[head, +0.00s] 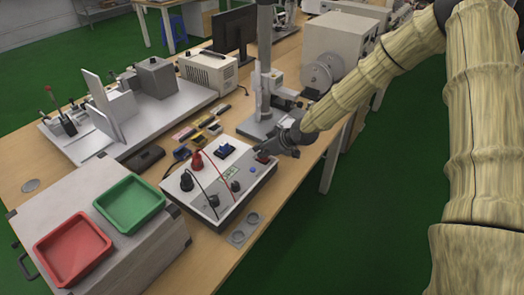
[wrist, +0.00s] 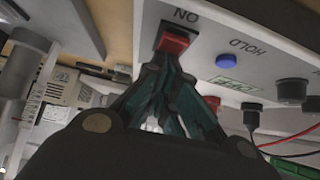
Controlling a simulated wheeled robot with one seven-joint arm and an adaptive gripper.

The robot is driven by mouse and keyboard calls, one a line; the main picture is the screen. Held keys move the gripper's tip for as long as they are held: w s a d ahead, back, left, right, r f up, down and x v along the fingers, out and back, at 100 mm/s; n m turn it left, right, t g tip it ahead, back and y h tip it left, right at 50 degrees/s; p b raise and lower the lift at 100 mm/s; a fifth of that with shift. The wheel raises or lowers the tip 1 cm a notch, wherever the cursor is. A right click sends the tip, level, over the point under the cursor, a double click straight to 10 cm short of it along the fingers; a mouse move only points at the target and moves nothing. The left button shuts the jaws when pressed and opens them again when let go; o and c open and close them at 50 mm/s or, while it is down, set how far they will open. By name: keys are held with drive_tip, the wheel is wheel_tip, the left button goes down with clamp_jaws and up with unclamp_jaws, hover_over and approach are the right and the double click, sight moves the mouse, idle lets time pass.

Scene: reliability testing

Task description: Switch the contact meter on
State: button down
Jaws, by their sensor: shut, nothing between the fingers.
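The contact meter (head: 228,205) is a white box with red and black leads, a blue button and a dark connector on its top, on the table. In the wrist view its panel (wrist: 268,62) shows a red switch (wrist: 174,42) beside the letters "ON" and a blue button (wrist: 227,60) beside "HOLD". My gripper (wrist: 168,62) is shut and empty, with its fingertips at the red switch; I cannot tell whether they touch it. In the head view my gripper (head: 272,153) is at the meter's far right corner. The switch's tilt is unclear.
A grey case bearing a red tray (head: 73,250) and a green tray (head: 130,203) stands left of the meter. A stand with a column (head: 263,60) rises behind my gripper. Small coloured blocks (head: 205,125) lie behind the meter. A metal plate with two round recesses (head: 244,229) lies in front.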

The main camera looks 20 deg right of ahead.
sight(268, 159)
drive_tip(key=shift+s+d, duration=0.15)
drive_tip(key=shift+s, duration=0.05)
drive_tip(key=shift+s+d+p, duration=0.35)
drive_tip(key=shift+s+d, duration=0.1)
drive_tip(key=shift+s, duration=0.1)
drive_tip(key=shift+r, duration=0.1)
wheel_tip(268, 159, up, 4)
drive_tip(key=p, duration=0.2)
drive_tip(key=shift+s+d+p, duration=0.15)
drive_tip(key=shift+p, duration=0.25)
drive_tip(key=shift+s+d+r, duration=0.1)
drive_tip(key=shift+s+d, duration=0.05)
drive_tip(key=s+f+b+v, duration=0.1)
drive_tip(key=b+v, duration=0.1)
drive_tip(key=v, duration=0.7)
drive_tip(key=shift+d, duration=0.4)
drive_tip(key=shift+s, duration=0.15)
